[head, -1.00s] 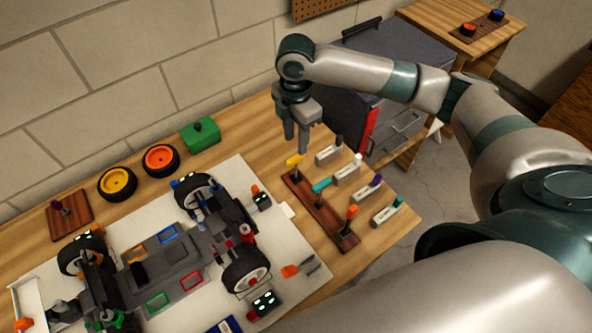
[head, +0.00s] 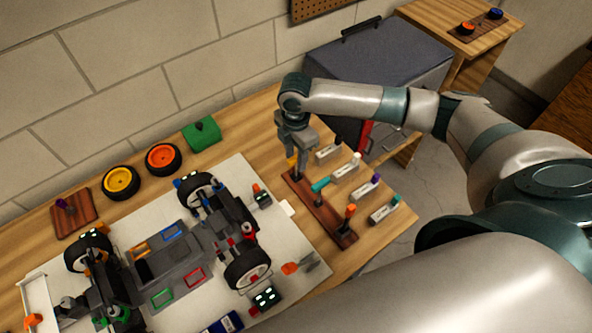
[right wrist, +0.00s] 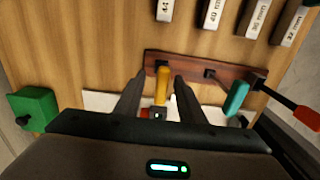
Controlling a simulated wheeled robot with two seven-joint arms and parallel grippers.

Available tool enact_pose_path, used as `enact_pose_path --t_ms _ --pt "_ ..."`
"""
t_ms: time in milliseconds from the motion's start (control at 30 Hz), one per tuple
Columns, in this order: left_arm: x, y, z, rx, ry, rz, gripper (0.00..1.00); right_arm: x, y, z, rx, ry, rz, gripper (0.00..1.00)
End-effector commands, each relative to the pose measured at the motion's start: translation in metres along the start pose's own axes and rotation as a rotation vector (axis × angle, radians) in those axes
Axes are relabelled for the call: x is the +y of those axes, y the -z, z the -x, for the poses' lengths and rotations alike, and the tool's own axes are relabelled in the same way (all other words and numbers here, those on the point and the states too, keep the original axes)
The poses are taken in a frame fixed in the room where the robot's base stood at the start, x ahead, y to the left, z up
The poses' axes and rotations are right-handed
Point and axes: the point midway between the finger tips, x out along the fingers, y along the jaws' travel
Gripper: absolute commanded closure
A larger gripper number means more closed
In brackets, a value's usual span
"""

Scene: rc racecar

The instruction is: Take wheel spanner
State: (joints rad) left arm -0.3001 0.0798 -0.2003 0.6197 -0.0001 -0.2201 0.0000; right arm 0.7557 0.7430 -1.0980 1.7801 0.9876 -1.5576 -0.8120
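A dark red wooden rack (head: 334,229) on the table holds three tools with yellow (head: 292,161), teal (head: 320,185) and orange (head: 350,210) handles. No label shows which one is the wheel spanner. My right gripper (head: 295,158) points down at the rack's far end, over the yellow-handled tool. In the right wrist view my right gripper (right wrist: 160,82) is open, with the yellow handle (right wrist: 161,86) between its fingers and a gap on each side. The teal handle (right wrist: 236,98) and the orange-red handle (right wrist: 306,117) stand to the right there. My left gripper is not in view.
Several labelled holders (head: 347,168) with small tools stand right of the rack. A partly built car (head: 170,262) lies on a white mat (head: 300,240) to the left. A green box (head: 202,135) and two loose wheels (head: 163,158) are along the wall side.

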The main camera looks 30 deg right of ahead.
Motion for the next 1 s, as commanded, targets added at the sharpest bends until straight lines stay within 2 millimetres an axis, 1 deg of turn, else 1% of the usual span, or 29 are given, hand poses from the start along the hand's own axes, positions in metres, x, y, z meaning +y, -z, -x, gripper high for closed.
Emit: enact_pose_path --t_ms 67,233,300,433,567,933,967,1000 --pt "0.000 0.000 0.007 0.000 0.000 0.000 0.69 -0.002 0.000 -0.005 -0.001 0.004 -0.001 0.64" --pt "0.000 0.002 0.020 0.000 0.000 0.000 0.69 -0.004 0.001 -0.024 -0.002 0.005 -0.001 0.64" --pt "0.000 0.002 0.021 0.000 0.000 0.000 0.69 -0.004 0.002 -0.034 0.000 0.004 -0.001 0.64" --pt "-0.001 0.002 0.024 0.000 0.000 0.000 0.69 -0.003 0.001 -0.045 -0.001 0.001 0.001 0.64" --pt "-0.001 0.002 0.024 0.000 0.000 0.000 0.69 -0.003 0.001 -0.049 -0.002 0.001 0.001 0.64" --pt "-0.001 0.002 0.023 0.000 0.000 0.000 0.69 -0.003 0.001 -0.048 -0.002 0.001 0.001 0.64" --pt "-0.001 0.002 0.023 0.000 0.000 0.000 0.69 -0.003 0.001 -0.048 -0.002 0.001 0.001 0.69" --pt "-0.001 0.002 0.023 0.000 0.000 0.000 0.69 -0.003 0.001 -0.048 -0.001 0.001 0.001 0.78"
